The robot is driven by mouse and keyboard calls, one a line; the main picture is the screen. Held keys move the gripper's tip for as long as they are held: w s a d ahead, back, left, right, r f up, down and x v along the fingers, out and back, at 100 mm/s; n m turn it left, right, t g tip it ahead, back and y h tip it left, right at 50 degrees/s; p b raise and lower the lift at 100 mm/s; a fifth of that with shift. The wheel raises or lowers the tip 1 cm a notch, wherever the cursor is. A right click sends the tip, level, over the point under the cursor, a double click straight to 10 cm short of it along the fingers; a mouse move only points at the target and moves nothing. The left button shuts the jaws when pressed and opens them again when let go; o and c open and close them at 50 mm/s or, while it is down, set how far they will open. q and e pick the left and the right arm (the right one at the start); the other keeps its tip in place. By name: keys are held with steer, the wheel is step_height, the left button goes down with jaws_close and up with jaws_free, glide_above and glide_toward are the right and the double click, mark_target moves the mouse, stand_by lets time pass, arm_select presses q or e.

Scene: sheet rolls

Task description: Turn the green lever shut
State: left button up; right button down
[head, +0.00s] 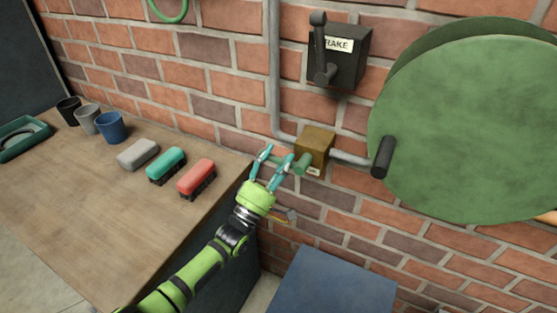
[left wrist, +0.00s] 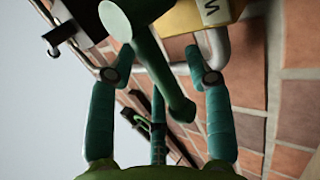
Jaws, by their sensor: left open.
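The green lever (head: 301,164) sits on the front of a brass valve box (head: 317,142) on the brick wall. In the left wrist view the lever (left wrist: 160,70) runs slantwise between my fingers, with a round hub at its upper end. My left gripper (head: 277,153) is open at the lever, left of the box. In the left wrist view its fingers (left wrist: 158,65) stand on both sides of the lever, with visible gaps. The box (left wrist: 195,15) shows there only in part, with a white label. My right gripper is not in view.
A grey pipe (head: 275,70) runs down the wall into the valve box. Above is a black brake box (head: 340,60) with a handle. A large green disc (head: 465,120) stands right. The wooden bench (head: 95,205) holds cups and several brushes. A blue surface (head: 330,290) lies below.

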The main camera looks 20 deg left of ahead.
arm_select(q)
steer(key=v, duration=1.2)
steer(key=s+a+f+m+g+y, duration=0.1)
steer(key=s+f+m+g+y, duration=0.15)
steer(key=f, duration=0.85)
steer(key=s+a+f+m+g+y, duration=0.15)
steer(key=s+f+g, duration=0.25)
steer(key=f, duration=0.6)
steer(key=s+f+m+g+y, duration=0.2)
steer(key=s+f+m+g, duration=0.15)
steer(key=f, duration=0.75)
steer(key=s+f+m+g+y, duration=0.1)
steer(key=s+f+g, duration=0.3)
steer(key=s, duration=0.6)
steer(key=s+f+m+g+y, duration=0.1)
steer(key=s+f+m+g, duration=0.3)
steer(key=s+f, duration=0.3)
steer(key=s+f+m+g+p, duration=0.1)
steer(key=s+f+g, duration=0.3)
steer(key=s, duration=1.1)
step_height(320, 180, down, 2)
steer(key=shift+s+a+f+m+y, duration=0.15)
steer(key=shift+m+y, duration=0.25)
steer(key=shift+m, duration=0.45)
